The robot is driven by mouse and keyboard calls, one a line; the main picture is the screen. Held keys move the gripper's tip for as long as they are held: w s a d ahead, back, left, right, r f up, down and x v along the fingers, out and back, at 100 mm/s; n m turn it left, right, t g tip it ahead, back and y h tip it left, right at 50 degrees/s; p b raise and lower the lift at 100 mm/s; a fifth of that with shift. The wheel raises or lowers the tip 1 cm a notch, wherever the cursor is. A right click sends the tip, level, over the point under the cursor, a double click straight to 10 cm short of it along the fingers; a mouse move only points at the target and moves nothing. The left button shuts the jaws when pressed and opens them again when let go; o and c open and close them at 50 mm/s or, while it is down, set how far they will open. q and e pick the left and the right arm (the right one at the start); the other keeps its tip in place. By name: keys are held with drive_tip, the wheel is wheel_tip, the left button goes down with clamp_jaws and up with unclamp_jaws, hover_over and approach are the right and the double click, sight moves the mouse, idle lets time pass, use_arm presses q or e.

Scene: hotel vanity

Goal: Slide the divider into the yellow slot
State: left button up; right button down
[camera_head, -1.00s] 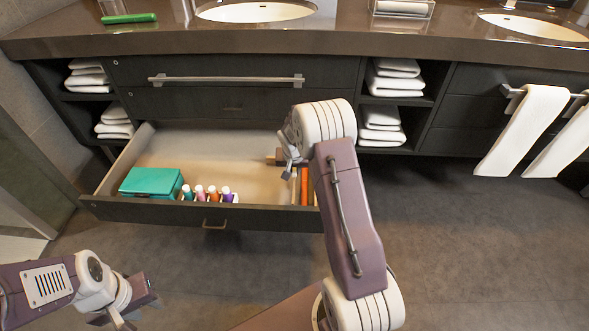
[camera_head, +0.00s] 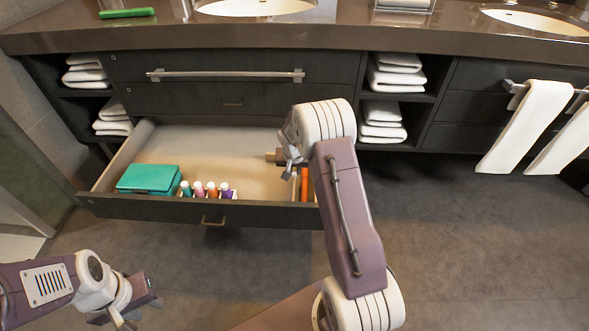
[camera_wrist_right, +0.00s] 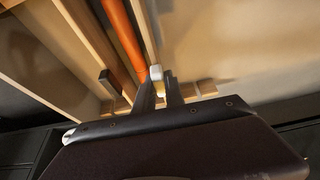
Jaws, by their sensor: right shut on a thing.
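My right gripper (camera_head: 287,166) is over the right part of the open drawer, shut on a thin pale piece that looks like the divider (camera_wrist_right: 157,76). The fingers hide much of it in the right wrist view. A tan wooden bar (camera_head: 272,157) sticks out left of the gripper; it also shows crosswise by the fingers in the right wrist view (camera_wrist_right: 205,90). I cannot make out the yellow slot for certain. My left gripper (camera_head: 138,308) is open and empty, low at the left, in front of the drawer and apart from it.
In the drawer (camera_head: 150,208), a teal box (camera_head: 148,179) and several small bottles (camera_head: 212,190) stand along the front left. An orange rod (camera_head: 305,185) lies at the right, close beside my right gripper. The drawer's middle is clear. Towels (camera_head: 382,122) fill nearby shelves.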

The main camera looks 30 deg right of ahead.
sight(294, 180)
drive_tip(key=shift+f+b, duration=0.65)
drive_tip(key=shift+f, duration=0.1)
drive_tip(key=c, duration=1.3)
unclamp_jaws()
drive_tip(key=p+v, duration=0.4)
drive_tip(key=v, duration=0.4)
drive_tip(key=shift+r, duration=0.1)
drive_tip(key=shift+s+a+r, duration=0.15)
drive_tip(key=shift+s+r, duration=0.05)
drive_tip(key=shift+r, duration=0.2)
